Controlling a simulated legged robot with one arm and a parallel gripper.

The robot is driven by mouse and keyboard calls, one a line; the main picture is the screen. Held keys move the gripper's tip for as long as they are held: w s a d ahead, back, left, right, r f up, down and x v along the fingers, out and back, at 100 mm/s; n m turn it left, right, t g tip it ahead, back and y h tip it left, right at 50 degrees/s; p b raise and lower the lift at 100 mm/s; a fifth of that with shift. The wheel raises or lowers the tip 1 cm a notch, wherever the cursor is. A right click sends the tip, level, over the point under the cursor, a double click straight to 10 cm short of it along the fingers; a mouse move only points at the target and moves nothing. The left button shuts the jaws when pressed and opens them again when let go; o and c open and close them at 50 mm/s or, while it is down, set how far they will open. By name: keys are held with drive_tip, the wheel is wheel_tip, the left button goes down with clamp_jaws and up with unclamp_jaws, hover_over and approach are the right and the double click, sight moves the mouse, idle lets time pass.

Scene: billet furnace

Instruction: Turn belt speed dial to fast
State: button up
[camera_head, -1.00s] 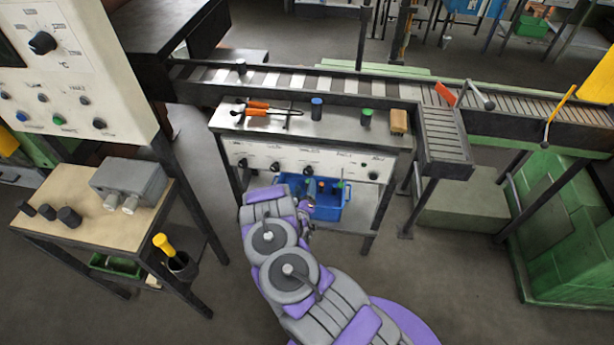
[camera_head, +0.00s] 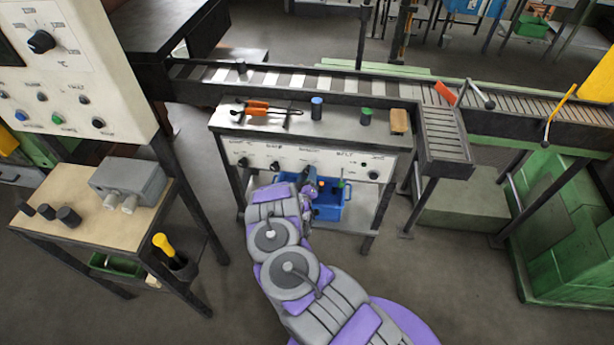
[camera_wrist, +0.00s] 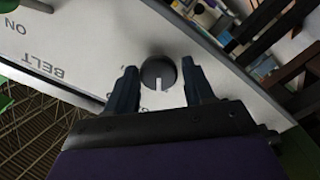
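A round black dial (camera_wrist: 158,73) with a white pointer line sits on the white panel in the wrist view. The line points toward the bottom of that picture. An upside-down "BELT" label (camera_wrist: 42,66) is printed left of the dial. My gripper (camera_wrist: 160,71) is open, with one dark finger on each side of the dial. A narrow gap shows between the fingers and the dial, so it is not clamped. In the head view my gripper (camera_head: 309,175) is at the panel front (camera_head: 340,165) and hides this dial. Marks near the dial are partly covered.
Several other knobs line the panel, including one at its right (camera_head: 373,175). A blue bin (camera_head: 330,209) stands on the shelf below. A conveyor (camera_head: 300,82) runs behind.

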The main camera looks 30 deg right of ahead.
drive_tip(key=c, duration=0.7)
drive_tip(key=shift+m, duration=0.3)
drive_tip(key=m+b, duration=0.3)
drive_tip(key=m, duration=0.2)
drive_tip(key=m+b, duration=0.2)
drive_tip(key=shift+f+b, duration=0.25)
drive_tip(key=shift+b, duration=0.05)
drive_tip(key=m+b, duration=0.4)
drive_tip(key=m, duration=0.2)
drive_tip(key=shift+r+b, duration=0.1)
drive_tip(key=shift+b, duration=0.25)
drive_tip(key=shift+m, duration=0.3)
